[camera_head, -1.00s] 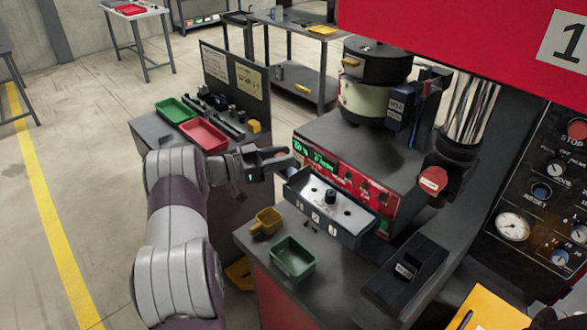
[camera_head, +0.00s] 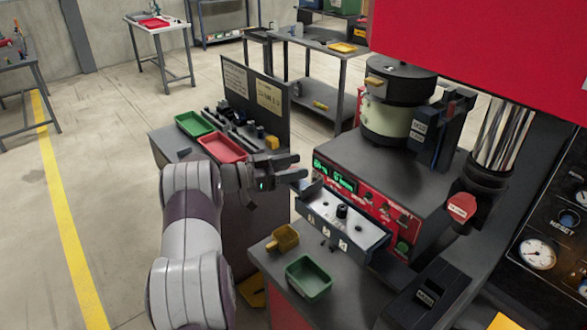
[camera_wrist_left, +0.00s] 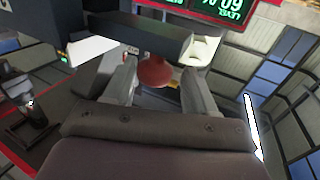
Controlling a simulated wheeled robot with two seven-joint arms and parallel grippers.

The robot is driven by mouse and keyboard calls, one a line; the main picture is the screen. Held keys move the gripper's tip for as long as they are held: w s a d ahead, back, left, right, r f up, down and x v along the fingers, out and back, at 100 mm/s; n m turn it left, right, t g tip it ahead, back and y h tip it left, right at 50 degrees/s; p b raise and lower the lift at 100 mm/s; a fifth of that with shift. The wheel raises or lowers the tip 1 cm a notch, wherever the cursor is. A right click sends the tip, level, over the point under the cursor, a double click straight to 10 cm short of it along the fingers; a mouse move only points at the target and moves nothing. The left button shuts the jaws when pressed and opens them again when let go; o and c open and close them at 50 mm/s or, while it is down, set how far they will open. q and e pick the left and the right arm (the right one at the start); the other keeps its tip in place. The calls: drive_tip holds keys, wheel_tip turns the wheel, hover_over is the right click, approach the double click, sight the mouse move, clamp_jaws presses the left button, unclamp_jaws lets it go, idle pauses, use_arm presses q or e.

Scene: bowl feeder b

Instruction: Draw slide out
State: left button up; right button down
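The slide (camera_head: 342,222) is a dark, drawer-like tray with a pale top, a black knob and numbered labels on its front. It sticks out of the red-fronted feeder unit (camera_head: 366,196). My left gripper (camera_head: 302,168) is just beyond the slide's left end, fingers apart, pointing right towards the unit. In the left wrist view, a round red knob (camera_wrist_left: 155,72) shows between the spread fingers (camera_wrist_left: 197,95). I cannot tell whether they touch it. A dark bar (camera_wrist_left: 150,36) lies just beyond. The knob is not visible in the head view. My right gripper is not in view.
A green tray (camera_head: 308,277) and a yellow scoop (camera_head: 283,239) sit on the bench in front of the slide. A red tray (camera_head: 222,147) and another green tray (camera_head: 194,124) lie on the side bench behind my left arm. The bowl feeder (camera_head: 396,105) stands on the unit.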

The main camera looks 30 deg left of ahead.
use_arm(q)
drive_tip(key=shift+s+a+f, duration=0.1)
drive_tip(key=shift+s+f, duration=0.05)
drive_tip(key=shift+s, duration=0.05)
drive_tip(key=b+v, duration=0.3)
drive_tip(key=v, duration=0.9)
drive_tip(key=shift+a, duration=0.2)
drive_tip(key=shift+s, duration=0.1)
